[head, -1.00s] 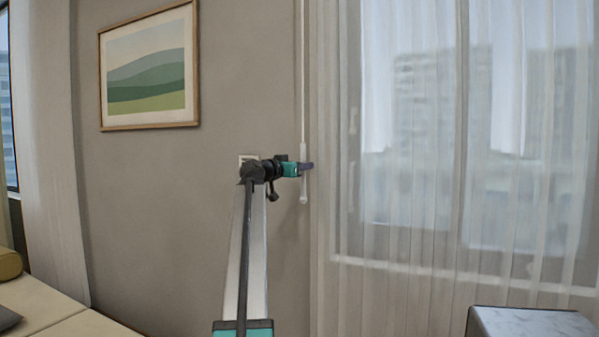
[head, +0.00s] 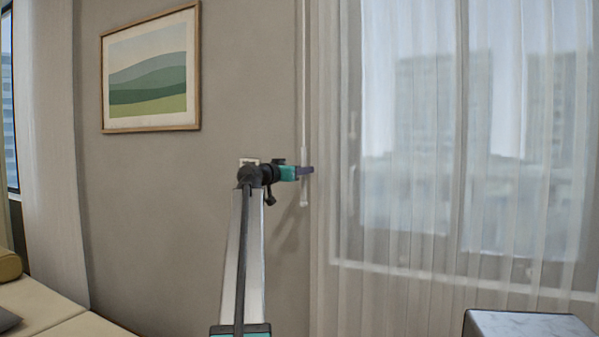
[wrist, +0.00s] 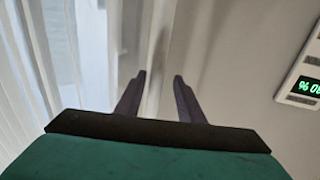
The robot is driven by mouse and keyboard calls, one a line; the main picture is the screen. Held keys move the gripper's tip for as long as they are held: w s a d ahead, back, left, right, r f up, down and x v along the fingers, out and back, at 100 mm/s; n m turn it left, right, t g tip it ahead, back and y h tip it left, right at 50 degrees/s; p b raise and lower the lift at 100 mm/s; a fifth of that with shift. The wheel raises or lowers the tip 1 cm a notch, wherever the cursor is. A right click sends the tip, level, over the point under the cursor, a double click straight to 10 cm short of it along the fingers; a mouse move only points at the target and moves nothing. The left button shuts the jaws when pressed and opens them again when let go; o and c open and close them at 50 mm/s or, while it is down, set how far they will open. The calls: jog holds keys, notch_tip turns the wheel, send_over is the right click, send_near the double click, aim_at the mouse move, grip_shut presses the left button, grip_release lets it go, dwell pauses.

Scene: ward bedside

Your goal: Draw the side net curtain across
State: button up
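The side net curtain (head: 420,200) is sheer and white. It hangs in soft folds over the window on the right of the head view, and its folds also show at the left of the wrist view (wrist: 35,60). A thin white wand (head: 304,90) hangs at the curtain's left edge, with a thicker handle at its lower end. My gripper (head: 309,170) is at the height of that handle. In the wrist view my gripper (wrist: 161,77) has its two dark fingers apart. A pale upright strip, seemingly the wand (wrist: 158,45), shows between them, nearer the left finger; contact cannot be told.
A framed landscape picture (head: 150,68) hangs on the beige wall. A small panel with green digits (wrist: 305,80) is on the wall at right. A marble-topped cabinet (head: 530,325) stands low right, a cream bed or couch (head: 60,315) low left.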

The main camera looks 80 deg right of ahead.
jog(key=p+v, duration=0.1)
jog(key=v, duration=1.2)
jog(key=shift+w, duration=0.2)
